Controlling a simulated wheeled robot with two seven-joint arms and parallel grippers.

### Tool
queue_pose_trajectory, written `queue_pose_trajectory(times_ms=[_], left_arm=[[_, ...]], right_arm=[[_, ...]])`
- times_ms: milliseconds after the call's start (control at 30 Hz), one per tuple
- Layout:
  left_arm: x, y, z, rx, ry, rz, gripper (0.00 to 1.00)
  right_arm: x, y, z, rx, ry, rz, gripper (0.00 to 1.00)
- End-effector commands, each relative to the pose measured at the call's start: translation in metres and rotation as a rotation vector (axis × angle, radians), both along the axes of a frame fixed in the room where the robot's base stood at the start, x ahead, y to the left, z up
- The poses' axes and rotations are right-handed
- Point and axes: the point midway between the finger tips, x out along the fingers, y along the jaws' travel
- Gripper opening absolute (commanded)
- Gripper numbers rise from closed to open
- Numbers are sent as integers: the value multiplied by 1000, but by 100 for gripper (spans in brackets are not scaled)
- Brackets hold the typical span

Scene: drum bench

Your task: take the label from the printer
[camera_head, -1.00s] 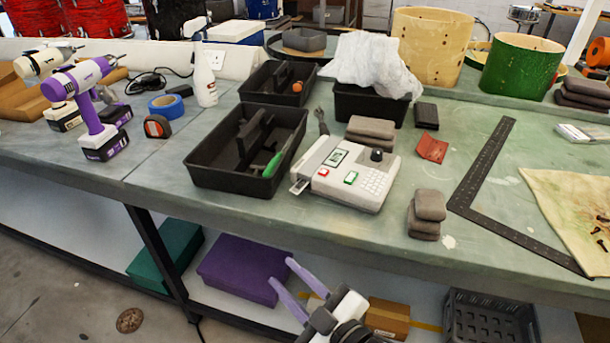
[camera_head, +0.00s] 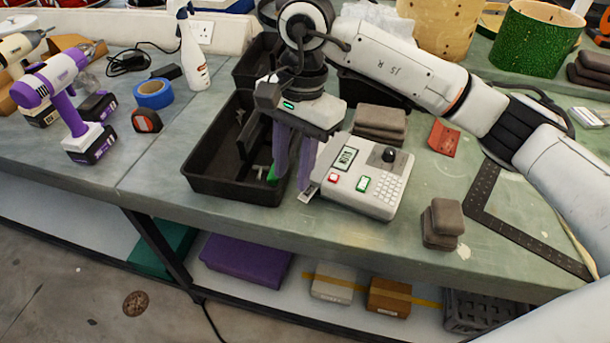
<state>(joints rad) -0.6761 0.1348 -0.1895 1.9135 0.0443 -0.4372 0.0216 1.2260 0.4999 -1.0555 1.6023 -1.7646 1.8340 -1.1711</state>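The label printer (camera_head: 352,196) is a pale box with a small screen, a red and a green button, a dark knob and a keypad. It sits near the bench's front edge. A small light label (camera_head: 307,194) sticks out at its lower left side. My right gripper (camera_head: 290,182) points down just left of the printer, over the right edge of the black tray. Its two purple fingers are apart with nothing seen between them. The fingertips are close to the label; I cannot tell whether they touch it. My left gripper is out of view.
The black tray (camera_head: 205,187) with a green-handled tool stands left of the printer. Grey blocks (camera_head: 441,222) and a metal square (camera_head: 520,238) lie to the right. A drill (camera_head: 75,105), blue tape (camera_head: 154,94) and a white bottle (camera_head: 193,55) stand at left.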

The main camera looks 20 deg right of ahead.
Motion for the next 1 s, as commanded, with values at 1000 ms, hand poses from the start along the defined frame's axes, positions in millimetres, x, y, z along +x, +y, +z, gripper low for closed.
queue_pose_trajectory(times_ms=[1000], left_arm=[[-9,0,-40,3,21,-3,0]], right_arm=[[14,-32,-48,-123,-50,9,30]])
